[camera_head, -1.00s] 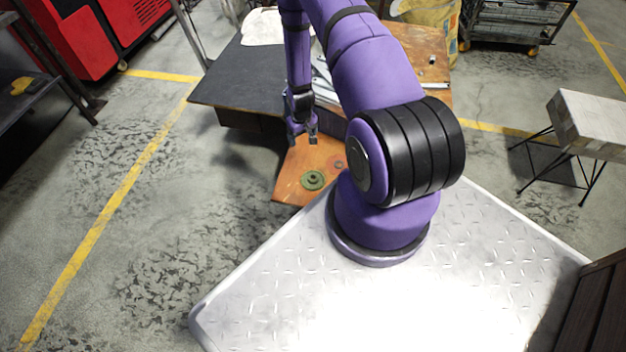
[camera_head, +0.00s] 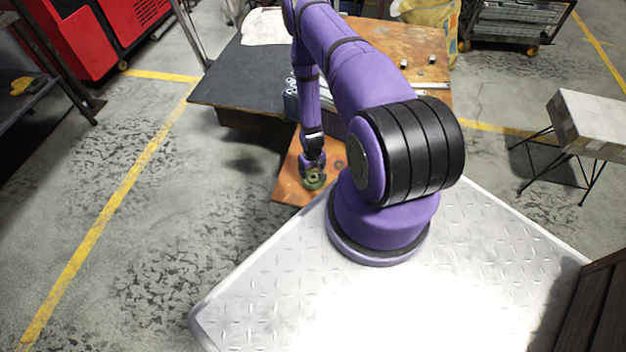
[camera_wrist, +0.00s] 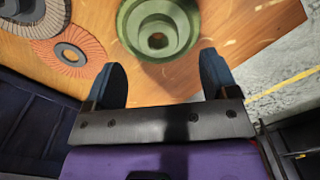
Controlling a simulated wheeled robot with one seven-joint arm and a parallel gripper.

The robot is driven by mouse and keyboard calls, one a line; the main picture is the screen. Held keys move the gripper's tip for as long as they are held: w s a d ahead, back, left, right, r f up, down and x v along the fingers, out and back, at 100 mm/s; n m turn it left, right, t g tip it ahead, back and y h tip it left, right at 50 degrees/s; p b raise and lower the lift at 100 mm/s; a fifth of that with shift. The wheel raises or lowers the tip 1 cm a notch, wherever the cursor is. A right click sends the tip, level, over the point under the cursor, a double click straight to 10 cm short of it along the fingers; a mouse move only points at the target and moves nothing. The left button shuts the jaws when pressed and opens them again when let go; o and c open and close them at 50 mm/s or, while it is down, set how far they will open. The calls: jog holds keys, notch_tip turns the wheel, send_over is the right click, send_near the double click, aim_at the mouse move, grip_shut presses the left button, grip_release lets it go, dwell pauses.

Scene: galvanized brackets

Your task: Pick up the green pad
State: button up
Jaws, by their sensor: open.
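The green pad (camera_head: 312,180) is a round, stepped disc with a hole in its middle. It lies on the wooden tabletop (camera_head: 287,188) near the front corner, and my gripper partly covers it in the head view. In the wrist view the pad (camera_wrist: 157,28) is at the top centre, just beyond the fingertips. My gripper (camera_wrist: 162,78) is open and empty, with its two dark blue fingers apart, one toward each side of the pad. In the head view my gripper (camera_head: 312,168) is over the pad. Whether the fingers touch it I cannot tell.
An orange-brown abrasive disc (camera_wrist: 69,55) lies left of the pad in the wrist view, with another disc (camera_wrist: 30,15) at the corner. The table edge is close on the right. A dark mat (camera_head: 240,75) and metal brackets (camera_head: 290,100) are farther back.

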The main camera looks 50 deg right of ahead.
aim_at(313, 177)
jog(key=shift+s+f, duration=0.15)
jog(key=shift+f, duration=2.35)
jog(key=c, duration=1.1)
jog(key=shift+r, duration=0.2)
jog(key=shift+r, duration=0.6)
notch_tip(313, 177, up, 2)
jog(key=s+a, duration=0.2)
jog(key=s, duration=0.2)
jog(key=s+a+r, duration=0.1)
jog(key=s+a, duration=0.1)
jog(key=s, duration=0.3)
jog(key=s+a, duration=0.3)
jog(key=s, duration=0.2)
jog(key=shift+s+r, duration=0.25)
